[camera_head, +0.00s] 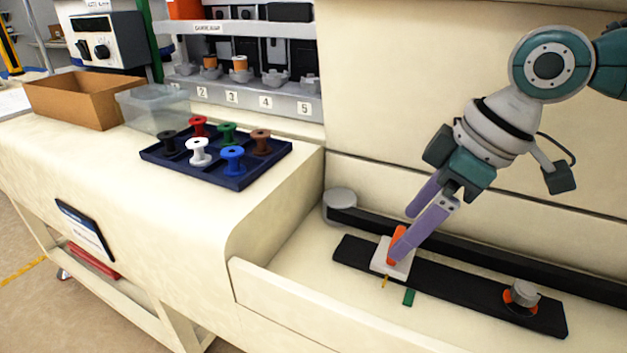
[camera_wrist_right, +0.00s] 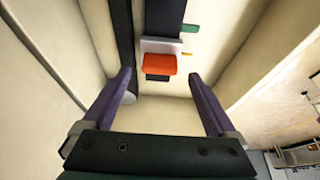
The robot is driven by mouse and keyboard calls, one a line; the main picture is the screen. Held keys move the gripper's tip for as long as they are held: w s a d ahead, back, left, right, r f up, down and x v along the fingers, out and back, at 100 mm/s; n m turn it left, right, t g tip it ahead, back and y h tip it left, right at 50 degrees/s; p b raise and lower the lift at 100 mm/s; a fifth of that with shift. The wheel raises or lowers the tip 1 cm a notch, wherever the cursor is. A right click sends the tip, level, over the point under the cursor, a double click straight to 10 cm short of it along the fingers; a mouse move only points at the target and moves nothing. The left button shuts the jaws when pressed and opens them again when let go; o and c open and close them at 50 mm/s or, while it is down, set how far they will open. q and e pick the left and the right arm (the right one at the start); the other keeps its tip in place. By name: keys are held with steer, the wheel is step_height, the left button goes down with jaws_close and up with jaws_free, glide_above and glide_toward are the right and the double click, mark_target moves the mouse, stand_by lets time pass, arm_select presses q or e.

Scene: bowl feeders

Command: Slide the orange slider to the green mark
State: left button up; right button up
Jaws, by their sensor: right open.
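The orange slider (camera_head: 397,243) stands on a white carriage (camera_head: 381,262) near the left end of a black rail (camera_head: 455,287). A small yellow pointer (camera_head: 385,282) sticks out of the carriage's front side. The green mark (camera_head: 409,297) lies beside the rail, a little right of the pointer. In the right wrist view, the orange slider (camera_wrist_right: 158,64) appears between and just beyond my fingertips, and the green mark (camera_wrist_right: 190,28) is farther up. My right gripper (camera_head: 404,232) is open at the slider, one purple finger partly covering it; contact is unclear. My left gripper is out of view.
A grey knob (camera_head: 524,291) with orange at its base stands at the rail's right end. A low front wall (camera_head: 300,305) and a dark strip (camera_head: 470,247) border the rail. Left are a blue tray (camera_head: 235,182) with several spools, a clear bin (camera_head: 152,108) and a cardboard box (camera_head: 85,98).

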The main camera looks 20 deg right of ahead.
steer(key=shift+x, duration=1.05)
steer(key=shift+c, duration=0.3)
jaws_close()
